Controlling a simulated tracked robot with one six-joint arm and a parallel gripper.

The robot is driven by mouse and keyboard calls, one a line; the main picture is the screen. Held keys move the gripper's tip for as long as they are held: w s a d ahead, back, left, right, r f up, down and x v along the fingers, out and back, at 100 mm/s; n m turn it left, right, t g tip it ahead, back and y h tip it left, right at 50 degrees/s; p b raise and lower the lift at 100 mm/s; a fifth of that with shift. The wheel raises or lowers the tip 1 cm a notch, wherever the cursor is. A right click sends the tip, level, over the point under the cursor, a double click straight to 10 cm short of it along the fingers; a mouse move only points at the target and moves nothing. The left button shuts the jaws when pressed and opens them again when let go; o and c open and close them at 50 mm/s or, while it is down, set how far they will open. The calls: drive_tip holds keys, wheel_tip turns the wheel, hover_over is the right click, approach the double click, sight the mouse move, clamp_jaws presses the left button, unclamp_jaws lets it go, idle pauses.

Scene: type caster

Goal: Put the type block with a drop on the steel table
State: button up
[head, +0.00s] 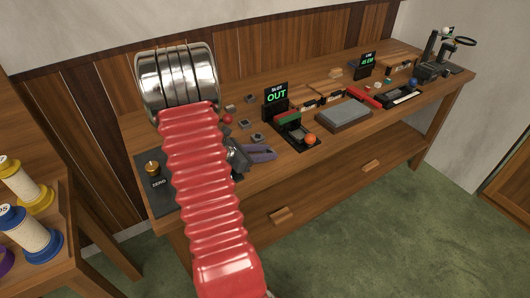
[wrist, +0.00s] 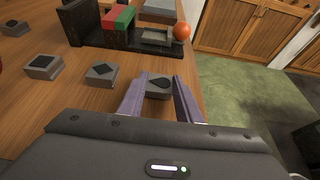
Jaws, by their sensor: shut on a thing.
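The type block with a drop (wrist: 159,87) is a small grey block with a black drop mark on its top face. It sits between the purple fingers of my gripper (wrist: 158,80), which is shut on it near the bench's front edge. I cannot tell whether it touches the wood. In the head view the purple fingers of my gripper (head: 262,153) show at the end of my red arm, and the block is not clearly seen. A flat grey slab (head: 345,116), which looks like the steel table, lies farther right on the bench; part of it shows in the wrist view (wrist: 161,10).
Other grey blocks with dark marks (wrist: 101,74) (wrist: 43,67) stand left of my gripper. A black fixture (head: 294,131) with red and green pieces and an orange ball (head: 310,139) stands between my gripper and the slab. A red bar (head: 363,97) lies beyond the slab.

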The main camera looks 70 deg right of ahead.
drive_tip(key=shift+f, duration=0.15)
drive_tip(key=o, duration=1.2)
drive_tip(key=v, duration=1.3)
drive_tip(key=shift+w, duration=0.15)
drive_tip(key=shift+w+a, duration=0.2)
drive_tip(key=shift+a, duration=0.05)
